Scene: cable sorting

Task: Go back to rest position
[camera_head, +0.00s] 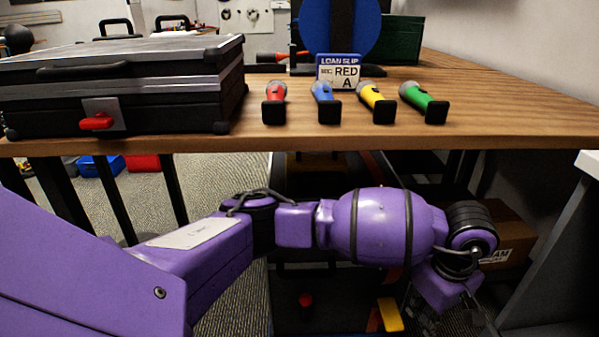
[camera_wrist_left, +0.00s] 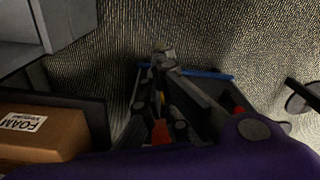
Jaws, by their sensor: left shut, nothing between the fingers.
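My purple left arm reaches in from the left in the head view, below the table's front edge, and bends down at the right. Its left gripper (camera_head: 474,318) hangs low at the bottom right, dim and partly cut off. In the left wrist view the left gripper (camera_wrist_left: 163,52) has its fingertips together, shut and empty, above the carpet. My right gripper is in neither view.
The wooden table (camera_head: 480,122) carries a black case (camera_head: 150,80), red (camera_head: 275,93), blue (camera_head: 323,95), yellow (camera_head: 371,97) and green (camera_head: 420,96) connectors, and a loan slip (camera_head: 339,70) reading RED A. A FOAM box (camera_wrist_left: 40,132) stands near the left gripper.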

